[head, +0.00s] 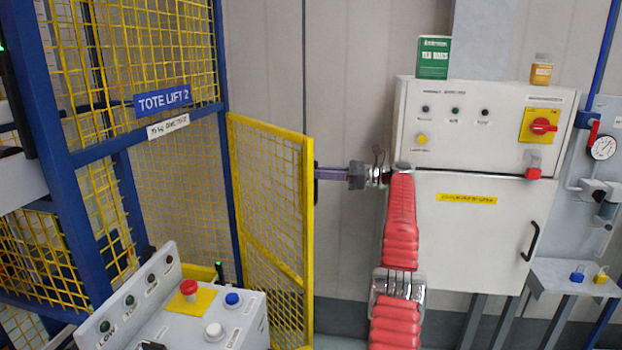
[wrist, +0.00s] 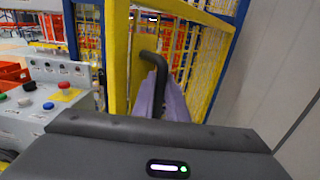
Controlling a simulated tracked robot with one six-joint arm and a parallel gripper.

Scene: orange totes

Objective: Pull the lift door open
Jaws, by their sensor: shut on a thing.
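The lift door (head: 308,230) is a yellow-framed mesh panel in the head view. It stands open at an angle, swung out from the blue post of the tote lift. In the wrist view its yellow frame (wrist: 118,60) rises just left of my gripper. A black bent handle (wrist: 153,57) projects from the frame. My gripper (head: 319,173) is at the door's outer edge, with its purple fingers shut on the handle, as the wrist view also shows (wrist: 160,103).
A control box (head: 205,315) with buttons stands in front of the lift, left of the door. A white electrical cabinet (head: 470,235) is on the wall to the right, behind my red-sleeved arm. Bare wall lies between door and cabinet.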

